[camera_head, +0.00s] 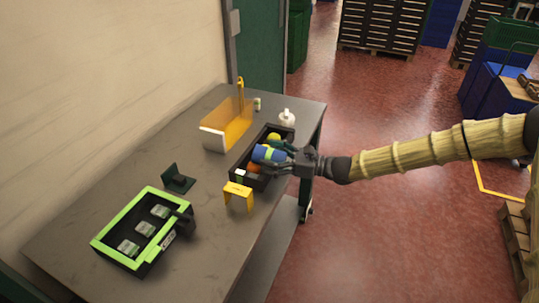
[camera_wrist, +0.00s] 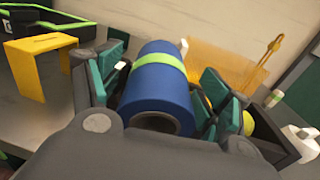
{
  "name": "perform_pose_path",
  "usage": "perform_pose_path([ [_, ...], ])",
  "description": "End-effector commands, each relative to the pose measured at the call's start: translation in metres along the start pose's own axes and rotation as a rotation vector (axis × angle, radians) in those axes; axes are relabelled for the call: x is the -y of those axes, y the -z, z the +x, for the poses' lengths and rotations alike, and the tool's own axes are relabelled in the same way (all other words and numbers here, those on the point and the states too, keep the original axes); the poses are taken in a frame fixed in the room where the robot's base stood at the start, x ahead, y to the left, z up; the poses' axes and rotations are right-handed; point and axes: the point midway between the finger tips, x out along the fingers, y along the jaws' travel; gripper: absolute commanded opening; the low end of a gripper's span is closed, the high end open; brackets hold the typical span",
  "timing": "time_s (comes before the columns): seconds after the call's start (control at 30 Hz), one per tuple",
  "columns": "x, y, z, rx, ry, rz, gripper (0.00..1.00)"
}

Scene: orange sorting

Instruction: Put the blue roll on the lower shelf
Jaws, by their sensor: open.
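The blue roll (camera_head: 262,152) with a light green band lies in a black crate (camera_head: 239,166) on the grey table. It also shows in the wrist view (camera_wrist: 157,84), with its hollow end facing the camera. My gripper (camera_head: 282,157) is open at the crate, its teal-padded fingers on either side of the roll; in the wrist view the fingers (camera_wrist: 160,95) flank it. I cannot tell whether they touch it. The lower shelf (camera_head: 276,232) shows partly below the tabletop.
A yellow-green ball (camera_head: 273,138) and an orange thing (camera_head: 254,168) are in the crate. A yellow stand (camera_head: 238,196), a yellow holder (camera_head: 228,125), a white bottle (camera_head: 287,118) and a green-rimmed box (camera_head: 120,216) stand around it.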

Motion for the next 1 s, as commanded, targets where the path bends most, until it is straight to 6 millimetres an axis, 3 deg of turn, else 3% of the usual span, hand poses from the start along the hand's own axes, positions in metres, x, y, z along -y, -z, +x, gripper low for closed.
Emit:
perform_pose_path([
  [0.13,0.0000,-0.0005,0.0099,0.000,0.000,-0.001,0.78],
  [0.4,0.0000,0.0001,0.0112,0.000,0.000,-0.001,0.78],
  [0.67,0.0000,0.0001,0.0110,0.000,0.001,0.000,0.31],
  [1.0,0.0002,-0.0007,0.0109,0.001,0.001,-0.001,0.26],
])
